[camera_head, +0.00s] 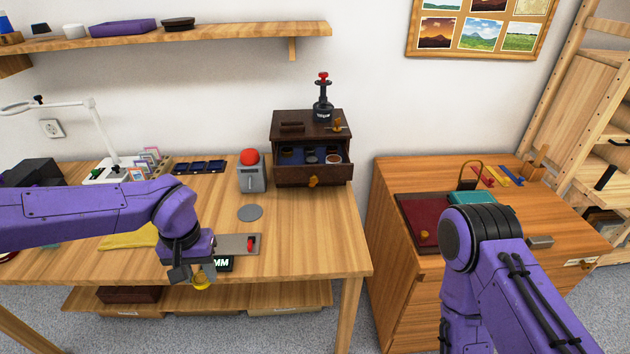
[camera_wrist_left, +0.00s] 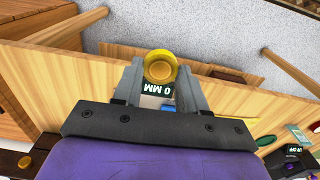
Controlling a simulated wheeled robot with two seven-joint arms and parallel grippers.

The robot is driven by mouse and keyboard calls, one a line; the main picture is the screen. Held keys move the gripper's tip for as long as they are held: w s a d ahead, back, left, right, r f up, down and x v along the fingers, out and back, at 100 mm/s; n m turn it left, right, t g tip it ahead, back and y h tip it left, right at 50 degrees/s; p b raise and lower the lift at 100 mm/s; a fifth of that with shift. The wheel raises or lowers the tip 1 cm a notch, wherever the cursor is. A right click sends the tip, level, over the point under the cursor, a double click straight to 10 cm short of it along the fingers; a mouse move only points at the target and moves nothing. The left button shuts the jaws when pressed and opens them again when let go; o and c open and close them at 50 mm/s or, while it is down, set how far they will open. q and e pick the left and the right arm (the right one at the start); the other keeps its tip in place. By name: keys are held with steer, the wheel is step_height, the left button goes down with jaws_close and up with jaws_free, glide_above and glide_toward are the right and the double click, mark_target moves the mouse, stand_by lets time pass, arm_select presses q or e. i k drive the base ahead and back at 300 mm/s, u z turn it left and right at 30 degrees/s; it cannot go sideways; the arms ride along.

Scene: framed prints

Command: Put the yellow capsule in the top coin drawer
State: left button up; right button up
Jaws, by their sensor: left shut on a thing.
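The yellow capsule (camera_head: 202,284) is held between the fingers of my left gripper (camera_head: 198,274), just off the front edge of the desk. In the left wrist view the capsule (camera_wrist_left: 160,68) sits between the two fingertips (camera_wrist_left: 160,80), its round end showing. The dark wooden coin cabinet (camera_head: 280,132) stands at the back right of the desk. One of its drawers (camera_head: 292,174) is pulled out, with a brass knob and round wells inside on a blue lining. My left gripper is in front and left of it, well apart. My right arm shows at the right, but its gripper is hidden.
A grey device with a red dome (camera_head: 250,172) stands left of the cabinet, with a grey disc (camera_head: 249,212) before it. A black stamp-like tool (camera_head: 322,110) stands on the cabinet. A display reading MM (camera_head: 223,264) lies beside my gripper. The desk's front right is clear.

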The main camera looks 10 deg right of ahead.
mark_target(290, 163)
steer(key=u, duration=0.85)
steer(key=i, duration=0.75)
steer(key=z, duration=1.95)
